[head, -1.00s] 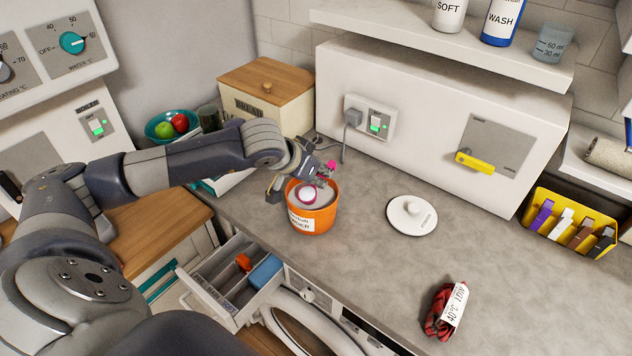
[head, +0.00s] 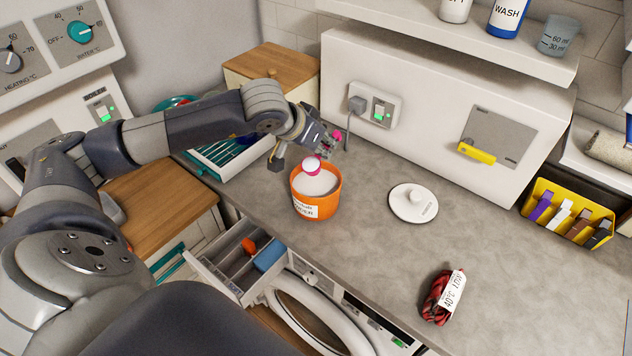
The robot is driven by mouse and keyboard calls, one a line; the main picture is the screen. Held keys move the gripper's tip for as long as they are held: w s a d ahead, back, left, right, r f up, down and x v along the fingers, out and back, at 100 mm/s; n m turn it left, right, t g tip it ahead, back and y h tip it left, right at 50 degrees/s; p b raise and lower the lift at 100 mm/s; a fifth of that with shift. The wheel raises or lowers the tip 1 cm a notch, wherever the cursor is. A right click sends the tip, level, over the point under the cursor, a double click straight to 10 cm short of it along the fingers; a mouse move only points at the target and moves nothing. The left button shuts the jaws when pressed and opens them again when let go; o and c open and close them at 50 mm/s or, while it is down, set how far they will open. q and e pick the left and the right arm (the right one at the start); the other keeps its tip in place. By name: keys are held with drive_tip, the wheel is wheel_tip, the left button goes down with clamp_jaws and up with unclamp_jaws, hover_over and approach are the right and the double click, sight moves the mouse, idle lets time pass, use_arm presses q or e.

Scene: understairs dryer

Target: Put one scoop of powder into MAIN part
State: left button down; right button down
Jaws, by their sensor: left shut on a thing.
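My left gripper (head: 322,149) is shut on a scoop (head: 312,167) with a white bowl and pink rim. A pink end of its handle shows beyond the fingers. The scoop is over the back rim of the orange powder tub (head: 318,206), which is open and holds pale powder (head: 316,183). Whether powder lies in the scoop is too small to tell. The washer's detergent drawer (head: 213,285) is pulled out at the front, with compartments holding an orange piece (head: 248,246) and a blue piece (head: 270,258); any MAIN marking is not readable. My right gripper is out of view.
The tub's white lid (head: 414,203) lies on the counter to the right. A dark red bundle with a label (head: 442,297) lies near the front. A yellow caddy (head: 540,222) stands far right. The counter between is clear. The washer door (head: 318,310) is below.

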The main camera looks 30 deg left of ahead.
use_arm(q)
drive_tip(key=shift+r+p, duration=0.7)
drive_tip(key=shift+r, duration=1.1)
